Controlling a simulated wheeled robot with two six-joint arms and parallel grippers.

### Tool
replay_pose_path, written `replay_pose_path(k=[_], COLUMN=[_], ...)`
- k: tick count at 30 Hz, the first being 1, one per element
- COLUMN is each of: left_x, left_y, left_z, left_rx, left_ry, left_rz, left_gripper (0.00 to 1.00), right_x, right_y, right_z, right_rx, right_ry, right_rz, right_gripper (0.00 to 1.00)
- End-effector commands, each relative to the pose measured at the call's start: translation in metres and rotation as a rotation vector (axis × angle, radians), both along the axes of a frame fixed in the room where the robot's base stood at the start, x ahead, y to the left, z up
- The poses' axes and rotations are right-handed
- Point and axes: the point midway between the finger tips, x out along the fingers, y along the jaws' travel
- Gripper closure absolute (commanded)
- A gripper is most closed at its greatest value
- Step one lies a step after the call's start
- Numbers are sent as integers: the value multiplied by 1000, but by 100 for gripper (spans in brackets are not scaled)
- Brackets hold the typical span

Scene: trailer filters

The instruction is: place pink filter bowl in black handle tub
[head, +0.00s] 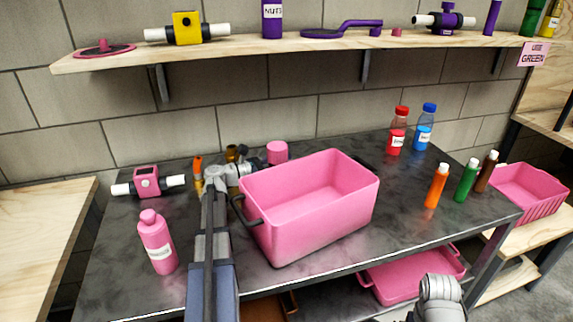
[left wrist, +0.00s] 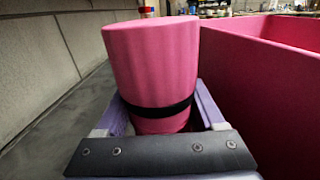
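The pink filter bowl (head: 277,152) is behind the black handle tub's far left corner in the head view. It fills the middle of the left wrist view (left wrist: 153,65), with a dark band around its lower part. My left gripper (head: 250,168) is at the bowl, its purple fingers on either side of it. I cannot tell whether they press on it. The black handle tub (head: 315,222) is pink with black end handles, stands mid-table and looks empty. Its wall is right of the bowl in the left wrist view (left wrist: 265,85). My right gripper is out of view.
A pink bottle (head: 157,242) and pink filter housing (head: 147,183) stand left. Several bottles (head: 437,186) stand right. A shelf (head: 330,43) runs above. A pink tray (head: 415,275) lies below; a pink bin (head: 528,190) stands far right.

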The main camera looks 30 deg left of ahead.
Motion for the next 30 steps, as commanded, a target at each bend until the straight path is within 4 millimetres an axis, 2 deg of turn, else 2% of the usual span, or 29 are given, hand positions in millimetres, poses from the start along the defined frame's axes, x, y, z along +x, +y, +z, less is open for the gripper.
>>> replay_pose_path(k=[1, 8, 17, 30], left_x=[0, 0, 0, -53], left_y=[0, 0, 0, 38], left_z=[0, 0, 6, 3], left_rx=[1, 1, 1, 1], left_ry=[1, 1, 1, 1], left_rz=[0, 0, 0, 2], left_gripper=[24, 0, 0, 0], right_x=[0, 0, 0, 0], right_y=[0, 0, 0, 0], right_z=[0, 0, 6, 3], right_rx=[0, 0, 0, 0], right_ry=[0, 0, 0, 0], right_rz=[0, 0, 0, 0], right_gripper=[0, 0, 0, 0])
